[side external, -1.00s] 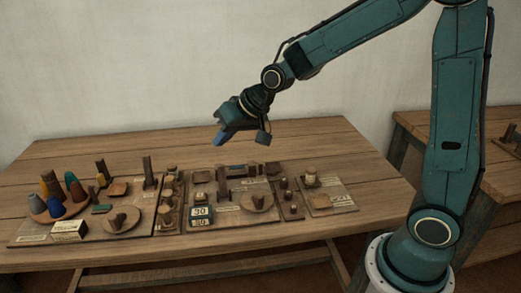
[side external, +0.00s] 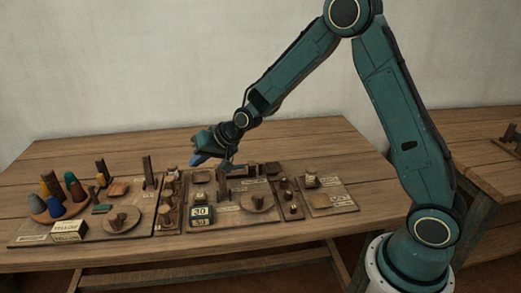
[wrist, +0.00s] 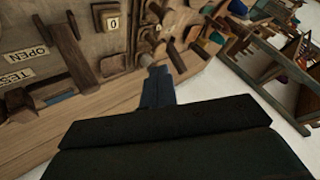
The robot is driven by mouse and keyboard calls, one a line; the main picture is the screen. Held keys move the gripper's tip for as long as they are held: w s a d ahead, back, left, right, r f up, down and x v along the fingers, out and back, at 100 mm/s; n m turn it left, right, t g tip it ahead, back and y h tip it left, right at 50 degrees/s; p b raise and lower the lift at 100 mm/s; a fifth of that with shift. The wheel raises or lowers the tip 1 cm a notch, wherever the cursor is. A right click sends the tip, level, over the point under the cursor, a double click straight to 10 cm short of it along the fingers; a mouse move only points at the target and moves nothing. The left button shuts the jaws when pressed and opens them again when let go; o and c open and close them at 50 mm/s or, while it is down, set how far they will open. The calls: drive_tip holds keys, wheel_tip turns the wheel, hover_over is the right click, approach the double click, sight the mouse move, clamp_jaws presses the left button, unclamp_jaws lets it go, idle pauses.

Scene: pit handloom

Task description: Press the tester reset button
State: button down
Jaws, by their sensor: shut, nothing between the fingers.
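My gripper (side external: 199,160) is shut and empty, its blue fingers angled down to the left above the back of the middle board. In the wrist view the shut fingers (wrist: 157,88) show at centre, with a small round peg or knob (wrist: 146,61) just beyond their tips; contact cannot be told. A small plate reading 0 (wrist: 112,22) sits above the fingers. I cannot tell which part is the reset button.
The left board holds coloured cones (side external: 71,182) and a tall post (side external: 147,171). The right board (side external: 343,202) has small fittings. The table's rear is clear.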

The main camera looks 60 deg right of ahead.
drive_tip(key=shift+f, duration=0.15)
approach(197, 195)
drive_tip(key=shift+w+a+f, duration=0.3)
drive_tip(key=shift+w+f, duration=0.15)
drive_tip(key=shift+w, duration=0.35)
drive_tip(key=shift+w+a+f, duration=0.3)
drive_tip(key=shift+w+f, duration=0.15)
drive_tip(key=shift+w, duration=0.35)
drive_tip(key=shift+w+a+f, duration=0.3)
drive_tip(key=shift+w+f, duration=0.15)
drive_tip(key=shift+w, duration=0.35)
drive_tip(key=shift+s+f, duration=0.1)
drive_tip(key=shift+f, duration=1.1)
idle(1.8)
drive_tip(key=shift+r, duration=0.1)
idle(0.3)
drive_tip(key=shift+r, duration=1.05)
drive_tip(key=shift+r, duration=2.5)
